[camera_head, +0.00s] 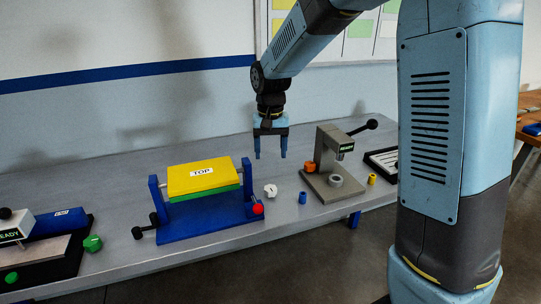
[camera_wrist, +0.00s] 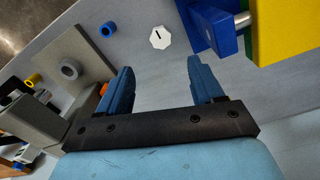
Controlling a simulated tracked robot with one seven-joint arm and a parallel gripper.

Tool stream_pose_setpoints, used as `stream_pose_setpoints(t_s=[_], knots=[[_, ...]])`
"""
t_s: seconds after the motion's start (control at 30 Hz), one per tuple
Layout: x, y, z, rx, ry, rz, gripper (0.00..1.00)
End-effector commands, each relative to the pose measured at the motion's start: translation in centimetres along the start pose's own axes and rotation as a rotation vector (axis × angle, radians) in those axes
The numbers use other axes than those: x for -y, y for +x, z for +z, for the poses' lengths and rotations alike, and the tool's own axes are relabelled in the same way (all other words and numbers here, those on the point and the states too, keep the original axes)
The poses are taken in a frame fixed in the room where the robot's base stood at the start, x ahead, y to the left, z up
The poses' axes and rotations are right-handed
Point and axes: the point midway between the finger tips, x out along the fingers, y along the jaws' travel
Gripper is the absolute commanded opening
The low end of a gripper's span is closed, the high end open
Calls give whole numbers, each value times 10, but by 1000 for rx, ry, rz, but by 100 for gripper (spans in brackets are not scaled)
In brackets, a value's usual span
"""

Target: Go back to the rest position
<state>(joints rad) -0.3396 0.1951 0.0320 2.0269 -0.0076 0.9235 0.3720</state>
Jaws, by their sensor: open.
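My gripper (camera_head: 270,146) is open and empty. It hangs fingers down above the table, between the blue stand with the yellow block and the grey press. In the wrist view my gripper (camera_wrist: 157,78) shows two blue fingers spread apart with nothing between them. A small white piece (camera_head: 270,190) lies on the table below and in front of the fingers; it also shows in the wrist view (camera_wrist: 160,38) beyond the fingertips, with a dark mark on top.
A blue stand (camera_head: 210,228) holds a yellow block (camera_head: 202,176) marked TOP. A grey press (camera_head: 328,160) stands to the right, near a blue cylinder (camera_head: 302,197) and a yellow one (camera_head: 371,179). A green knob (camera_head: 92,243) is at left. The grey table (camera_head: 120,185) is clear behind the stand.

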Motion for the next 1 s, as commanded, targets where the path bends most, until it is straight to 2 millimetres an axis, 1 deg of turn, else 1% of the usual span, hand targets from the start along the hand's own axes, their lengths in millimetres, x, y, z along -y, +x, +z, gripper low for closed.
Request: stream_pose_setpoints(t_s=[0.27, 0.37, 0.43, 0.57, 0.7, 0.87, 1.0], knots=[[-1, -2, 1, -3, 0, -1, 67], [-8, -10, 5, -17, 1, -5, 67], [-17, -21, 11, -35, 3, -10, 67], [-40, -45, 29, -78, 4, -21, 67], [-65, -70, 52, -129, 4, -30, 67], [-92, -93, 80, -188, 5, -37, 67], [-113, -110, 108, -239, 6, -39, 67]])
